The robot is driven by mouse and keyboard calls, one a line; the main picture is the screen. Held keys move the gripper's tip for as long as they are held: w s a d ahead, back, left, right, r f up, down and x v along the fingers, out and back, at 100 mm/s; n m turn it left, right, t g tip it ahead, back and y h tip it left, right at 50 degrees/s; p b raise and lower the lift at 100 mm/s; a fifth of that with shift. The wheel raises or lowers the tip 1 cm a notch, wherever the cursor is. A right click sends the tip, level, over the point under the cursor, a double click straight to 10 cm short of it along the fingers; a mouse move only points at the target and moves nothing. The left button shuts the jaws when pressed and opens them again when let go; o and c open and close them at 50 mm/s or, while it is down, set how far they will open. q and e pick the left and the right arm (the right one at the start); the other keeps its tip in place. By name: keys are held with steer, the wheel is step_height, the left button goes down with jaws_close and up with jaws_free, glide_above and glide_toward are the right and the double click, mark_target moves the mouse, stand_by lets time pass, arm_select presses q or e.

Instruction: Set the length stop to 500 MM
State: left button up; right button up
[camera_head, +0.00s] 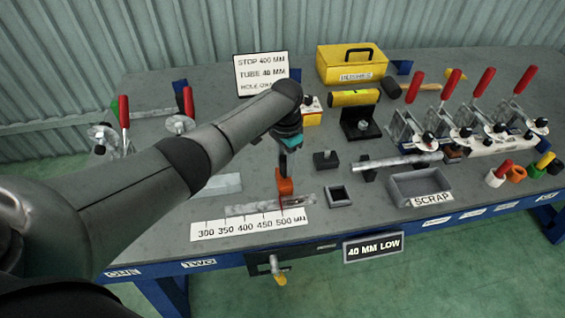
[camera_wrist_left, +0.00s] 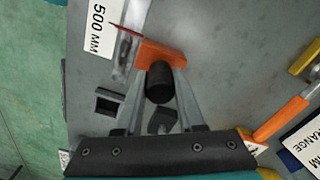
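The length stop is an orange block (camera_head: 285,186) with a black knob and a thin red pointer. It sits on a metal rail (camera_head: 245,209) behind the white scale (camera_head: 250,226), which is marked 300 to 500 MM. The red pointer stands close to the 500 mark; exact alignment is hard to tell. My left gripper (camera_head: 285,172) reaches down over the stop. In the left wrist view, its fingers (camera_wrist_left: 161,72) lie on both sides of the black knob (camera_wrist_left: 159,82), apparently closed on it, over the orange block (camera_wrist_left: 160,55). My right gripper is not in view.
A sign (camera_head: 262,73) reads STOP 400 MM, TUBE 40 MM. A small square black holder (camera_head: 339,196) and the scrap tray (camera_head: 420,188) lie right of the stop. Red-handled clamps (camera_head: 470,120) stand at the right. The bench's front edge is just before the scale.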

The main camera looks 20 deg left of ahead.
arm_select(q)
steer(key=o, duration=0.5)
steer(key=shift+w+d, duration=0.1)
steer(key=shift+d, duration=0.15)
steer(key=shift+c, duration=0.2)
steer(key=shift+a, duration=0.1)
step_height(320, 180, up, 15)
steer(key=p, duration=0.3)
steer(key=shift+r, duration=0.15)
